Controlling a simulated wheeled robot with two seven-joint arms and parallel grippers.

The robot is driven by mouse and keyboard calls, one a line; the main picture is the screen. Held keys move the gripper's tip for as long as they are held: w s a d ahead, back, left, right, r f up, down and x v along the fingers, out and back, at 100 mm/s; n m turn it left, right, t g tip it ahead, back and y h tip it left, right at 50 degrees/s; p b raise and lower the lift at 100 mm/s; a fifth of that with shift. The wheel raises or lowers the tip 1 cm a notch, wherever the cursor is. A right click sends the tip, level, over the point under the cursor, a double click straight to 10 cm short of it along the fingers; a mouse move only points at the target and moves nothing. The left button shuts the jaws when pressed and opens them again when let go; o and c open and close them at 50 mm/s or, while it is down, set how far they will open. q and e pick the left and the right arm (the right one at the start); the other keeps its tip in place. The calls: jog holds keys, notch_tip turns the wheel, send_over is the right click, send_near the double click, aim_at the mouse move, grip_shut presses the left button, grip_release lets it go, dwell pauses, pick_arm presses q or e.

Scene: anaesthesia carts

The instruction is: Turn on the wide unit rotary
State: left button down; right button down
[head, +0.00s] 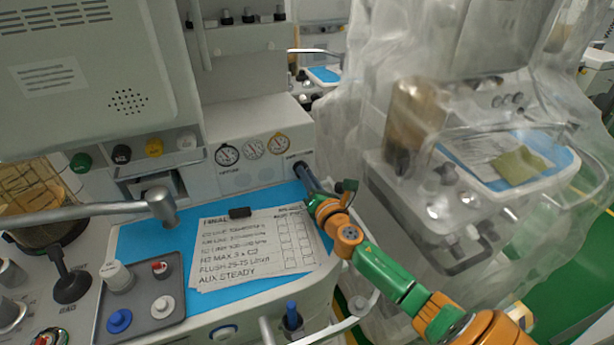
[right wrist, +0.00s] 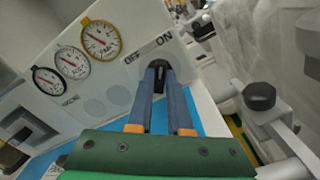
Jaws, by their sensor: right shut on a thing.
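The rotary knob (right wrist: 158,68) is small and dark, on the pale front panel (right wrist: 118,75) of the unit, just below the printed words OFF and ON. My right gripper (right wrist: 158,80) has its two blue-grey fingers shut on the knob, one on each side. In the head view my right gripper (head: 303,172) reaches the panel right of the gauges, and its fingers cover most of the knob. I cannot tell which word the knob points to. My left gripper is not in view.
Three round gauges (head: 253,149) sit left of the knob. Below lies a blue work surface (head: 140,238) with a printed checklist (head: 250,245). A grey tray (head: 142,300) holds several knobs. A plastic-draped cart (head: 400,190) stands close on the right, beside my right arm.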

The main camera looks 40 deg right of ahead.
dwell(0.3)
jog(key=c, duration=0.8)
grip_release()
jog(key=shift+c, duration=0.2)
jog(key=v, duration=0.7)
jog(key=shift+r, duration=0.1)
